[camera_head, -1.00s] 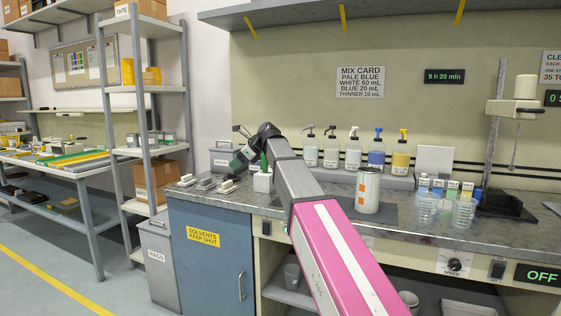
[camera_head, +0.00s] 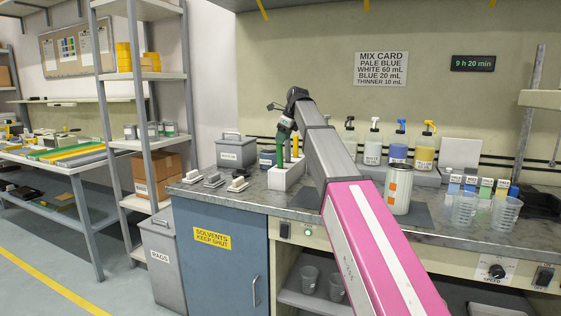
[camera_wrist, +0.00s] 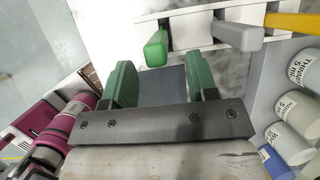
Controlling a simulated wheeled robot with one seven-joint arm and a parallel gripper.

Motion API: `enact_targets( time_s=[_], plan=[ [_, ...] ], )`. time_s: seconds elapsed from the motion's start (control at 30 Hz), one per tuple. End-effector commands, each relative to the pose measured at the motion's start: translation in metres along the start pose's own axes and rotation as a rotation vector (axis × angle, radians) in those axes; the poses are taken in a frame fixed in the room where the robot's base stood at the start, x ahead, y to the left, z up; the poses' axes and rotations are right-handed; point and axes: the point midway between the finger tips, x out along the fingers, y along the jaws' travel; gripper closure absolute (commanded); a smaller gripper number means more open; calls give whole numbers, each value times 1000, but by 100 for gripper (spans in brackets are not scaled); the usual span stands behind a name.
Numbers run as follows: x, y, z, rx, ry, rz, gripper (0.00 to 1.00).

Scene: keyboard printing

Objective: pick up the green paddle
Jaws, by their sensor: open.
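The green paddle (camera_wrist: 155,48) stands in a white holder (camera_wrist: 185,66), its rounded top showing in the wrist view. A grey paddle (camera_wrist: 238,37) and a yellow paddle (camera_wrist: 290,21) stand to its right in the same holder. My gripper (camera_wrist: 161,75) is open and empty, with green pads. The green paddle's top lies just beyond the gap between the pads, apart from both as far as I can tell. In the head view my gripper (camera_head: 281,148) points down at the white holder (camera_head: 287,178), and I cannot make out the green paddle there.
Small white-topped blocks (camera_head: 237,184) lie left of the holder on the bench. A grey rags-style lidded box (camera_head: 237,150) stands behind. A tin (camera_head: 398,190), pump bottles (camera_head: 373,146) and clear cups (camera_head: 506,213) stand to the right.

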Motion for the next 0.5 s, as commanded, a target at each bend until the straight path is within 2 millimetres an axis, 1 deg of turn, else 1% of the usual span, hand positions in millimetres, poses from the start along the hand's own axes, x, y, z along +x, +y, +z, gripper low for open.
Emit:
enact_targets(
  time_s=[0.17, 0.3, 0.4, 0.5],
  plan=[
    [12, 2, -2, 0, -1, -1, 47],
    [33, 4, -6, 0, 0, 1, 47],
    [45, 3, -5, -1, -1, -1, 47],
    [52, 2, -5, 0, -1, -1, 47]
  ],
)
